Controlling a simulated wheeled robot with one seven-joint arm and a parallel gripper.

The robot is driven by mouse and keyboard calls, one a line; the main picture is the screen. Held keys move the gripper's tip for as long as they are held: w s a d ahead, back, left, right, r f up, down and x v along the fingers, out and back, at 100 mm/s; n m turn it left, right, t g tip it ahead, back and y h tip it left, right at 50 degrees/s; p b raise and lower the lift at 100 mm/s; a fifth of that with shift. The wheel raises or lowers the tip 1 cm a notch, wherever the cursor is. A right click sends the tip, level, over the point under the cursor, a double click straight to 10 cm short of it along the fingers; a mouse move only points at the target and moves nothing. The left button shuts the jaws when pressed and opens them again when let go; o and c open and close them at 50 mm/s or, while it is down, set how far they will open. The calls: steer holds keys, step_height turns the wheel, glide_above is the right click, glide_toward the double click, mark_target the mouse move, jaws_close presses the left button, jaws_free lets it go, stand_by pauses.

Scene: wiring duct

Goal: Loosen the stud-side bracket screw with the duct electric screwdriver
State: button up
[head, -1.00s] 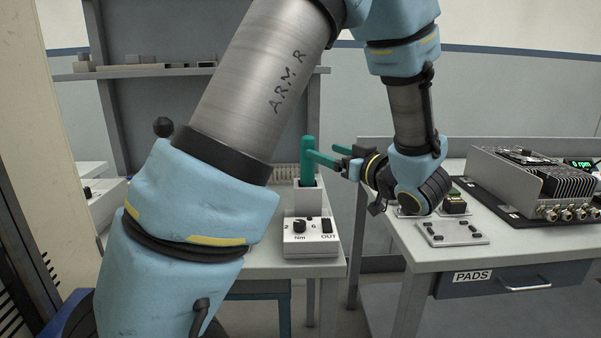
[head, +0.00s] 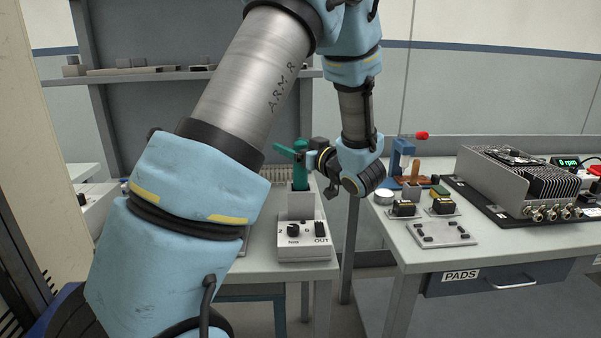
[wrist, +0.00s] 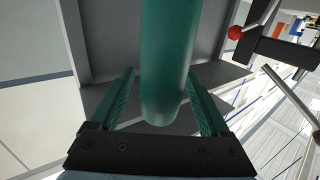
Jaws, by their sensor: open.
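The duct electric screwdriver looks to be the green upright tool (head: 300,174), standing in a pale holder behind a white box with a dial marked Nm (head: 304,238). My gripper (head: 290,150) is at the upper part of the tool, coming from the right with green fingers. In the wrist view the green cylinder (wrist: 165,60) lies between my two open fingers (wrist: 160,85), with gaps showing on both sides. The tool's lower part is hidden in the holder. I cannot make out the stud-side bracket or its screw.
The right table has a finned metal box (head: 530,180), a grey plate with black pegs (head: 441,233), small black-yellow blocks (head: 404,208) and a blue stand (head: 400,160). A drawer marked PADS (head: 490,277) is below. A gap separates the two tables. A shelf (head: 150,74) is behind.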

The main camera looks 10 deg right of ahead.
steer(key=shift+c, duration=0.2)
jaws_close()
stand_by(0.4)
stand_by(0.8)
